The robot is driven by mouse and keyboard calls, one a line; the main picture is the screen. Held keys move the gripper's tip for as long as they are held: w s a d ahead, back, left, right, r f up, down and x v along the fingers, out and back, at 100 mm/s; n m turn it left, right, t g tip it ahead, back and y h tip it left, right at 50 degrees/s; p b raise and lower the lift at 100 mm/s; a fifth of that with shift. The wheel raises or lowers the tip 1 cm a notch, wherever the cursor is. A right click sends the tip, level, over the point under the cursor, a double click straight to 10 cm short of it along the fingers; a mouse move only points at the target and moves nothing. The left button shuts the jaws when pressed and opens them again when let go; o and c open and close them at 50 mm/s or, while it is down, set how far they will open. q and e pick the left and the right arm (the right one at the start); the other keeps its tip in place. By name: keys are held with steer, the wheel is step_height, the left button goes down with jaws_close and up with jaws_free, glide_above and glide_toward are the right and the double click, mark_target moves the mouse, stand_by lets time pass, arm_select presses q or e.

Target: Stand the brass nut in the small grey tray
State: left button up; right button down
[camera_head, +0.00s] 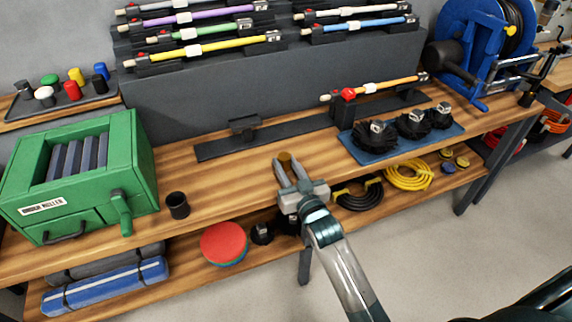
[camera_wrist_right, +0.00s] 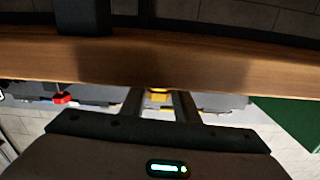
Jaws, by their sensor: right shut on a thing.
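The brass nut (camera_head: 285,157) is between the fingertips of my right gripper (camera_head: 287,169), which is shut on it above the front part of the wooden bench. In the right wrist view the nut (camera_wrist_right: 158,95) shows as a yellow piece between the two fingers (camera_wrist_right: 159,103). A dark grey tray (camera_head: 100,101) with several coloured caps lies at the far left; I cannot tell if it is the small grey tray. No other small grey tray is clear to me. My left gripper is not in view.
A green box-shaped machine (camera_head: 125,165) and a black cup (camera_head: 178,206) stand left of the gripper. A blue mat (camera_head: 362,155) with black brushes lies right. A dark rail (camera_head: 215,148) runs behind. The bench (camera_head: 225,185) around the gripper is clear.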

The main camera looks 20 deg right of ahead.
steer(key=shift+f, duration=0.1)
steer(key=c, duration=1.4)
jaws_free()
steer(key=shift+o, duration=0.2)
steer(key=s+b, duration=0.1)
steer(key=s, duration=1.1)
steer(key=shift+d, duration=0.25)
